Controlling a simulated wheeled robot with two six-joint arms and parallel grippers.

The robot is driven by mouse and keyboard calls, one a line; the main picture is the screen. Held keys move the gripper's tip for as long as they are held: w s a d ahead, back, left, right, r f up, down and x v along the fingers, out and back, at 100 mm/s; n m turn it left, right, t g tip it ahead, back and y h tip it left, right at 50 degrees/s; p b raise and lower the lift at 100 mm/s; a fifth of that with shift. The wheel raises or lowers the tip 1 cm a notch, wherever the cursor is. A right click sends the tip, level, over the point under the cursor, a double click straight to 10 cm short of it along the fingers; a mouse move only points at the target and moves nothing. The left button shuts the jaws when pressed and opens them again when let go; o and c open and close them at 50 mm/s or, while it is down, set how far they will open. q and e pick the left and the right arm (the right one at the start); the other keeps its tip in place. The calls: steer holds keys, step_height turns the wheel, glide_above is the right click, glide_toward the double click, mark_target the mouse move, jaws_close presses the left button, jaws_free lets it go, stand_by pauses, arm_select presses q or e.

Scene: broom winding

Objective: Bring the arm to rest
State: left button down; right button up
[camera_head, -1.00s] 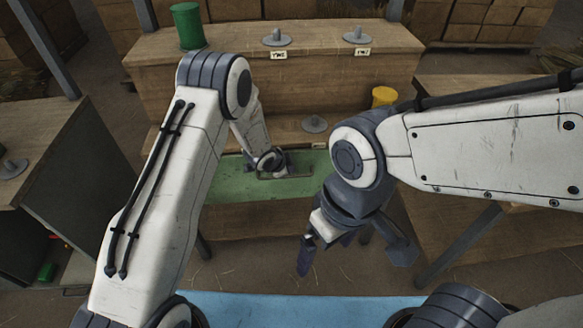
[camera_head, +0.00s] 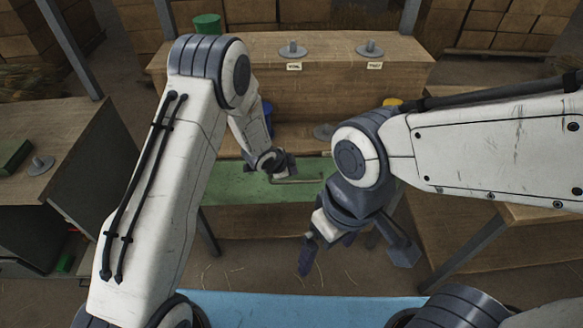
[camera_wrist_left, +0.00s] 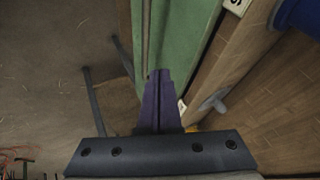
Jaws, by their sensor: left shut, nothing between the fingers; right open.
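My left arm reaches forward from the left in the head view. Its gripper (camera_head: 279,170) is over the green mat (camera_head: 235,190) on the workbench, by a thin metal bar (camera_head: 300,181). The fingers (camera_wrist_left: 159,100) are pressed together with nothing between them in the left wrist view. My right arm comes in from the right in the head view, bent down. Its gripper (camera_head: 335,262) hangs low in front of the workbench, fingers apart and empty.
A shelf (camera_head: 340,50) behind the mat carries a green spool (camera_head: 207,24) and grey pegs with labels. A blue item (camera_head: 268,117) and a yellow one (camera_head: 393,102) are partly hidden behind my arms. Side tables stand left (camera_head: 60,130) and right. A blue surface (camera_head: 300,307) lies in front.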

arm_select(q)
steer(key=s+r+n+y, duration=0.2)
steer(key=s+r, duration=0.4)
steer(key=r, duration=0.4)
steer(key=s+a+r+n+g, duration=0.1)
steer(key=s+r, duration=0.3)
steer(key=s, duration=0.6)
steer(key=s+r+n+g, duration=0.3)
steer(key=s+r, duration=0.2)
steer(key=s, duration=0.5)
steer(key=s+a+r+n+g+y, duration=0.1)
steer(key=s+r, duration=0.3)
steer(key=s, duration=0.6)
steer(key=shift+s+a+r+n+g, duration=0.35)
steer(key=shift+n+g, duration=0.25)
steer(key=shift+n, duration=0.2)
